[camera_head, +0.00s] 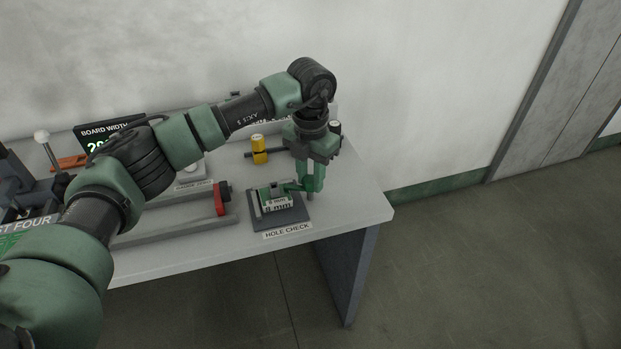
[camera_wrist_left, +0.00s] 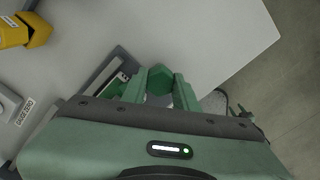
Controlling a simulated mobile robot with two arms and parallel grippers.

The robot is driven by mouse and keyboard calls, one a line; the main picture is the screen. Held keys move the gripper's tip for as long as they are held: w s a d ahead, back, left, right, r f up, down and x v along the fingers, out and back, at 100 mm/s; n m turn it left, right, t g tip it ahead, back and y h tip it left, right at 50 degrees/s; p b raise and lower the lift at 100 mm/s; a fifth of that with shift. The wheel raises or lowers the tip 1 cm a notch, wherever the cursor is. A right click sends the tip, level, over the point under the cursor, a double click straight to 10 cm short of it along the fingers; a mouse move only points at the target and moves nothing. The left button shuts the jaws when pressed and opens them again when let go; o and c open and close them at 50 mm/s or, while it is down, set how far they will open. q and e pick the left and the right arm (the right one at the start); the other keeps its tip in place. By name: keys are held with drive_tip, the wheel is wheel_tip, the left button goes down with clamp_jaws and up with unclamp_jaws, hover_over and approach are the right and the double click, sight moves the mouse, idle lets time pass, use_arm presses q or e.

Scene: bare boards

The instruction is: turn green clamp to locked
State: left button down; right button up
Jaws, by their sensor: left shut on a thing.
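The green clamp (camera_wrist_left: 160,79) shows in the left wrist view as a green knob or handle end between my fingers. In the head view the hole check fixture (camera_head: 281,222) sits near the table's front right corner, with a small green and white block on it. My left gripper (camera_head: 311,188) points down at the fixture's right side. Its fingers (camera_wrist_left: 159,90) are shut on the green clamp. In the head view the gripper hides most of the clamp, and I cannot tell its turn position.
A yellow clamp (camera_head: 259,150) stands behind the fixture. A red-ended slide (camera_head: 221,198) lies to its left. A "BOARD WIDTH" display (camera_head: 107,133) stands at the back left. The table's right corner (camera_head: 375,212) is bare.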

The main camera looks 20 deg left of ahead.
sight(310, 179)
use_arm(q)
drive_tip(key=shift+n, duration=2.3)
drive_tip(key=c, duration=1.1)
unclamp_jaws()
wheel_tip(310, 179, up, 8)
drive_tip(key=shift+f+b, duration=0.1)
drive_tip(key=shift+b, duration=0.65)
